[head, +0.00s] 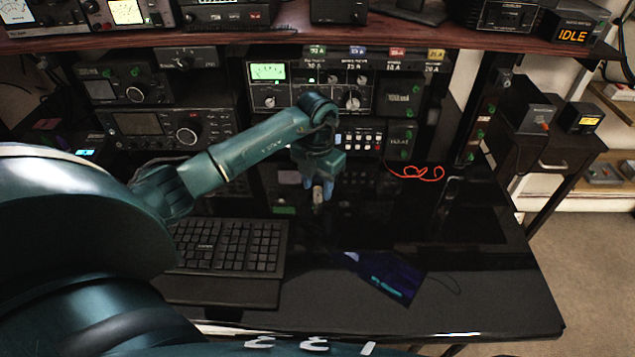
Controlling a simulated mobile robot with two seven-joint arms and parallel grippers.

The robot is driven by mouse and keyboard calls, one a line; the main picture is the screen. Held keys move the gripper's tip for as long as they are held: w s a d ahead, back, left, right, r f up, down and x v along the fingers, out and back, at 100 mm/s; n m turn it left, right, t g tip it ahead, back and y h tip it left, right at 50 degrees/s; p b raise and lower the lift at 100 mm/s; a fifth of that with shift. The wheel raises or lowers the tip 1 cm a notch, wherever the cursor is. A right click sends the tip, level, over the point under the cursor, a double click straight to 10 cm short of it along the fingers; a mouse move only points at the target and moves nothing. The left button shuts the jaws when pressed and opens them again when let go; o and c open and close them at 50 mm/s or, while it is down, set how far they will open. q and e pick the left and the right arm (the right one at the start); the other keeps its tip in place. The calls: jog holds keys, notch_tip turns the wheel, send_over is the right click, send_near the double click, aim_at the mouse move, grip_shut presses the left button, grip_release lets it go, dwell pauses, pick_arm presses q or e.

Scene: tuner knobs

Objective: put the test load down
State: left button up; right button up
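My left gripper (317,184) points down above the glossy black desk (480,270), in front of the radio equipment. Its two bluish fingers are closed around a small pale, metallic piece (318,194), which looks like the test load. Most of the piece is hidden by the fingers, and it is too small to make out in detail. I cannot tell for sure whether its lower end touches the desk. My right gripper is not in view.
A black keyboard (230,246) lies at front left. A dark blue flat item (385,275) lies right of it. A red coiled cable (418,173) lies at the back right. The tuner panel (345,90) and stacked radios (150,130) stand behind. The right desk area is clear.

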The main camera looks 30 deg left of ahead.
aim_at(318, 187)
pick_arm(q)
jog(key=shift+r, duration=0.3)
notch_tip(318, 187, up, 7)
jog(key=shift+r, duration=0.15)
dwell(0.6)
